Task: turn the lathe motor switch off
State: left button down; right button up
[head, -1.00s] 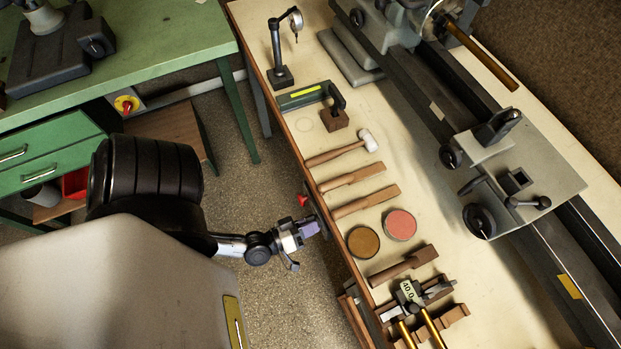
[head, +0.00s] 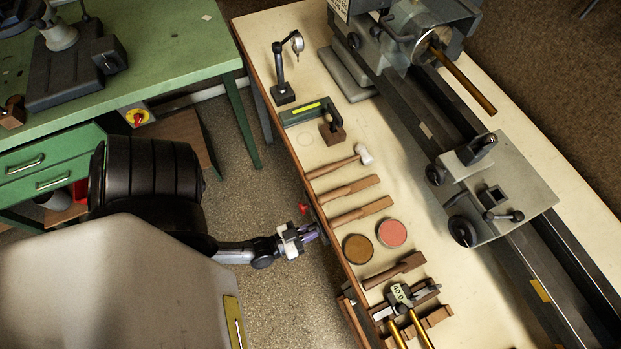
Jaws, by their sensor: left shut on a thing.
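The lathe motor switch sits on a dark plate (head: 318,211) on the front edge of the cream bench, with a red knob (head: 304,208) sticking out from its upper part. My left gripper (head: 312,231) is at the lower part of this plate, just below the red knob. Its purple-tipped fingers are close together and shut on the switch's lower part, which they mostly hide. Whether the switch is on or off cannot be seen. My right gripper is not in view.
The lathe (head: 450,150) stands along the cream bench. A mallet (head: 338,166), wooden tools, two round tins (head: 392,233) and a dial gauge stand (head: 284,92) lie near the front edge. A green bench (head: 160,55) with a red-and-yellow switch (head: 137,117) is at left.

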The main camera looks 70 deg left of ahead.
pick_arm(q)
jog(key=shift+m+p, duration=0.3)
jog(key=shift+m, duration=0.2)
jog(key=c, duration=1.1)
grip_release()
jog(key=shift+s, duration=0.1)
jog(key=shift+s, duration=0.3)
jog(key=s, duration=0.4)
jog(key=s+d, duration=0.1)
jog(key=s, duration=0.8)
jog(key=shift+d, duration=0.3)
